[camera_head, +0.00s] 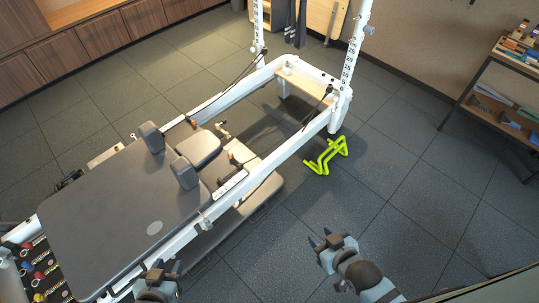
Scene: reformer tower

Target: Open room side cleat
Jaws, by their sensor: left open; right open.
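The reformer has a white frame (292,148) and a grey padded carriage (105,215) with two upright shoulder rests (185,173). Small orange-topped fittings, one on the near side (232,157) and one on the far side (192,122), sit by the ropes past the headrest. I cannot tell which small fitting is the room side cleat, or whether it is open. My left gripper (161,270) is open at the bottom, by the near rail. My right gripper (322,241) is open and empty over the floor, right of the reformer and apart from it.
A lime-green hurdle (328,157) stands on the floor beside the reformer. White tower posts (347,75) with number scales rise at the far end. A shelf rack (497,90) stands at the right. Dark floor tiles (405,165) between them are clear.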

